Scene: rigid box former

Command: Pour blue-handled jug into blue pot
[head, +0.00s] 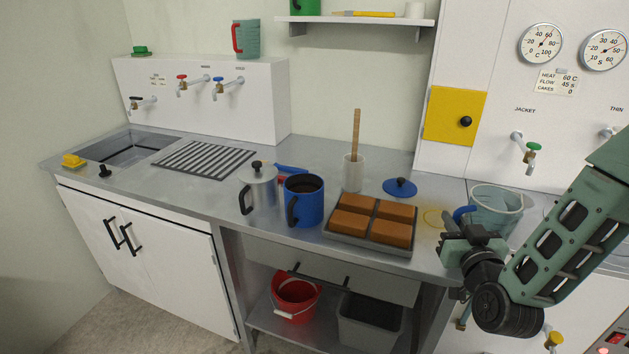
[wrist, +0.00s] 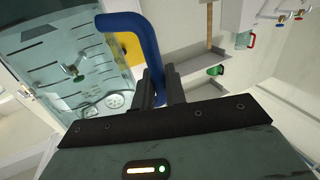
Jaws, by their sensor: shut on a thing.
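The blue-handled jug (head: 497,208) is a clear, pale teal vessel at the right end of the counter, roughly upright. My gripper (head: 478,236) is shut on its blue handle, at the jug's left side. In the wrist view the blue handle (wrist: 150,45) runs between my two dark fingers, with the clear graduated wall of the jug (wrist: 45,55) to the left. I cannot tell whether the jug touches the counter. The blue pot (head: 304,203) stands open on the counter left of the tray, with a black side handle and dark contents.
A dark tray of brown blocks (head: 333,231) lies between the pot and the jug. A blue lid (head: 400,187) and a white holder with a wooden stick (head: 353,173) stand behind it. A metal pot (head: 262,187) is close left of the blue pot. A tap (head: 532,153) hangs near the jug.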

